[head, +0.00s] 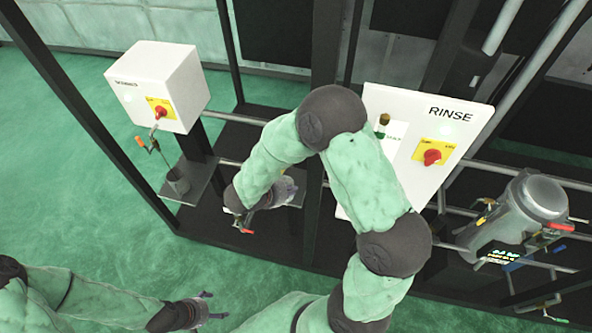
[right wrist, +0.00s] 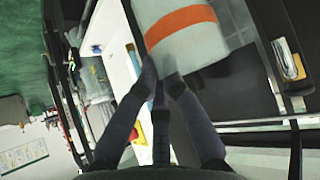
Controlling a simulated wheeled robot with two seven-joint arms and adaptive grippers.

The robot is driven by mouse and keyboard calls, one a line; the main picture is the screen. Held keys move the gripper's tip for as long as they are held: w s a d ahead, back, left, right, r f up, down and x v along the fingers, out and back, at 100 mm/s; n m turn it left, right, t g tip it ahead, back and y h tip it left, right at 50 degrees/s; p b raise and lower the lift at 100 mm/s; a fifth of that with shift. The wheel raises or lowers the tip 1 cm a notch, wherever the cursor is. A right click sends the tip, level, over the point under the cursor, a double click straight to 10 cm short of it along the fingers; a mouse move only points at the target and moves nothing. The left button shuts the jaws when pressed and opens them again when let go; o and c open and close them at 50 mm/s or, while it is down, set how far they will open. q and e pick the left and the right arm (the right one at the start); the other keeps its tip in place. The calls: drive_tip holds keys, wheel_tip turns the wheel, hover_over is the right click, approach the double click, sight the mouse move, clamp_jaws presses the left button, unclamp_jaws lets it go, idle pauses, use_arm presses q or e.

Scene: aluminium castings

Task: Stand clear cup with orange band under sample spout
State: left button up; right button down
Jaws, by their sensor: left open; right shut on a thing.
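The clear cup with the orange band (right wrist: 187,40) shows large at the top of the right wrist view, pale, with the band across it. My right gripper (right wrist: 163,82) is shut on it, its fingers meeting at the cup's near side. In the head view my right arm arches over, and its gripper (head: 282,190) is low behind the forearm, so the cup is hard to make out there. A small spout with an orange handle (head: 140,142) hangs below the left white box. My left gripper (head: 203,305) is open and empty at the bottom.
A white RINSE panel (head: 405,170) with a red knob is behind my right arm. A grey metal vessel (head: 535,205) is at right. Black frame posts and pipes surround these; green floor lies open at left.

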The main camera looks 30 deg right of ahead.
sight(287, 177)
drive_tip(key=w+d+f, duration=0.1)
drive_tip(key=w, duration=0.1)
drive_tip(key=w+d+f, duration=0.1)
drive_tip(key=w, duration=0.1)
drive_tip(key=w+d+f, duration=0.1)
drive_tip(key=w+f, duration=0.1)
drive_tip(key=shift+w+d, duration=0.2)
drive_tip(key=shift+w, duration=0.15)
drive_tip(key=shift+w+d+f+b, duration=0.1)
drive_tip(key=shift+w+d+f, duration=0.2)
drive_tip(key=shift+w+f, duration=0.8)
drive_tip(key=shift+w+d+f+b, duration=0.2)
drive_tip(key=shift+w+f, duration=0.25)
drive_tip(key=shift+f, duration=1.35)
drive_tip(key=shift+w+d+f+b, duration=0.1)
drive_tip(key=shift+w+d+f, duration=0.25)
drive_tip(key=shift+w+f, duration=0.75)
drive_tip(key=c, duration=1.4)
unclamp_jaws()
drive_tip(key=shift+s+f, duration=0.35)
drive_tip(key=shift+s, duration=0.05)
drive_tip(key=shift+r, duration=0.1)
drive_tip(key=v, duration=1.2)
drive_tip(key=shift+a, duration=0.1)
